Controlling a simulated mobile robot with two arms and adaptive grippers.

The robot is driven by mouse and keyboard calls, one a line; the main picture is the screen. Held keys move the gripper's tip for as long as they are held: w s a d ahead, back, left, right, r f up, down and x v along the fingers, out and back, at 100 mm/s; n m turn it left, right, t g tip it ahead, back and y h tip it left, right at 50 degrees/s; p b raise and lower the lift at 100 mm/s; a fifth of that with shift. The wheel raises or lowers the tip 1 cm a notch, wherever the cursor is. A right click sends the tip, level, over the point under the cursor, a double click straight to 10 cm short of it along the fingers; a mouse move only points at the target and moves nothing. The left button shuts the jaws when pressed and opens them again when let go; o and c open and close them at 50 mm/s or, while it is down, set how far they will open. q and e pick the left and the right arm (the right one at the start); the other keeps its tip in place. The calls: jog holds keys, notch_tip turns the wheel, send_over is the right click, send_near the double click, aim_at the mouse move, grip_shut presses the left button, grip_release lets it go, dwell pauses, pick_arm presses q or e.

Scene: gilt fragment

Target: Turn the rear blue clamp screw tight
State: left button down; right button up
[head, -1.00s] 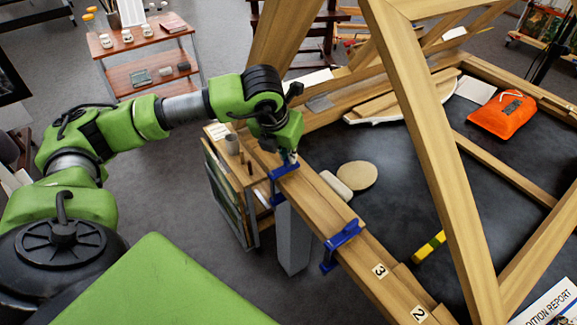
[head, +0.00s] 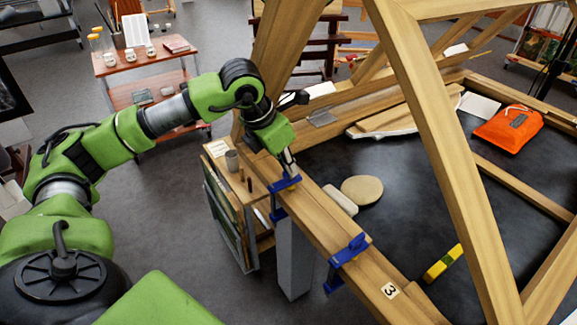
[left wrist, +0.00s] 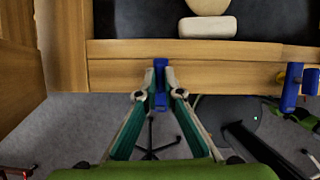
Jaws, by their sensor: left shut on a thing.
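The rear blue clamp (head: 279,205) grips the wooden beam (head: 318,208) at its far end. It also shows in the left wrist view (left wrist: 160,66), at the beam's edge between my two fingers. My left gripper (head: 289,166) reaches down onto the top of this clamp. In the left wrist view its fingertips (left wrist: 160,95) are closed in from both sides on the clamp's screw end. The screw itself is mostly hidden by the fingers. A second blue clamp (head: 347,250) sits nearer on the same beam and shows at the right of the wrist view (left wrist: 291,87). My right gripper is out of view.
A tan round pad (head: 362,189) and a pale block (head: 341,200) lie just right of the beam. A large slanting timber (head: 440,130) stands to the right. A small wooden cart (head: 222,163) stands left of the beam. An orange bag (head: 509,127) lies farther right.

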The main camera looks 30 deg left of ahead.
pick_arm(q)
jog(key=c, duration=2.2)
grip_release()
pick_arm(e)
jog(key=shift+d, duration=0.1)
pick_arm(q)
jog(key=v, duration=0.7)
jog(key=shift+s+r, duration=0.15)
jog(key=shift+r, duration=0.1)
